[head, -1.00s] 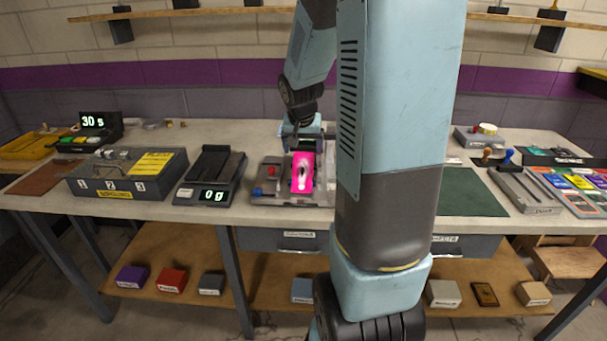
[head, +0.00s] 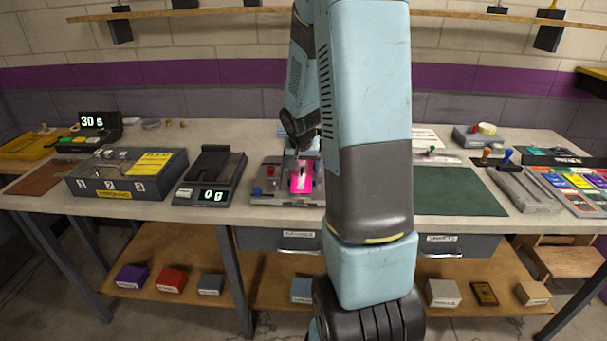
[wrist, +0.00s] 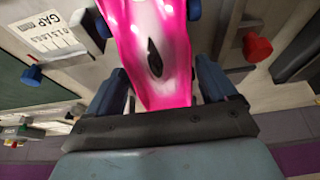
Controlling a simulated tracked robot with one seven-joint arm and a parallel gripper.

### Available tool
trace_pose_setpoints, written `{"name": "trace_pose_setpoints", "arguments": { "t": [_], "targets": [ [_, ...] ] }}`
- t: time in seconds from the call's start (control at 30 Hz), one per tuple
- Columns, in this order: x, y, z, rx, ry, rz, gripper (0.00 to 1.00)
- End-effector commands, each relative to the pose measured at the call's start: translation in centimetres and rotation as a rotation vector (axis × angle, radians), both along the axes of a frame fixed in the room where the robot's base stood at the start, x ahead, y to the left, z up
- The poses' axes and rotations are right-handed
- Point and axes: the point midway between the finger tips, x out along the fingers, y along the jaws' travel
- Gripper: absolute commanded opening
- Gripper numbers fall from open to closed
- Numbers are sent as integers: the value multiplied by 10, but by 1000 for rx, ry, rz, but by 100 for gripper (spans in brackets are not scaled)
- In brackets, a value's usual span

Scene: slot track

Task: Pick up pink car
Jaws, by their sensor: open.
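The pink car (head: 301,178), with a white patch on top, stands on a grey fixture (head: 270,191) in the middle of the workbench. My gripper (head: 300,155) is above and behind the car in the head view, partly hidden by the car and my arm. In the wrist view the car (wrist: 150,50) fills the upper middle, with a dark oval on its white stripe. Its near end lies between the blue fingers of my gripper (wrist: 165,92). The fingers are open, with a gap on each side of the car.
A red knob (head: 270,170) is on the fixture just left of the car; it also shows in the wrist view (wrist: 257,47). A black scale (head: 209,178) reading 0 g stands left of the fixture. A dark green mat (head: 455,190) lies to the right, mostly clear.

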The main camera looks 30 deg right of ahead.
Motion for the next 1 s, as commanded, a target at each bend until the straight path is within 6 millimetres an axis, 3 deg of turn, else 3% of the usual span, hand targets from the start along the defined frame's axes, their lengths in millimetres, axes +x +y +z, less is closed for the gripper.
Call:
{"name": "trace_pose_setpoints", "arguments": {
  "t": [0.37, 0.83, 1.0],
  "targets": [
    [2, -1, -6, 0, -1, 0, 85],
    [2, -1, -6, 0, 0, 1, 40],
    [2, -1, -6, 0, 0, 1, 39]
  ]
}}
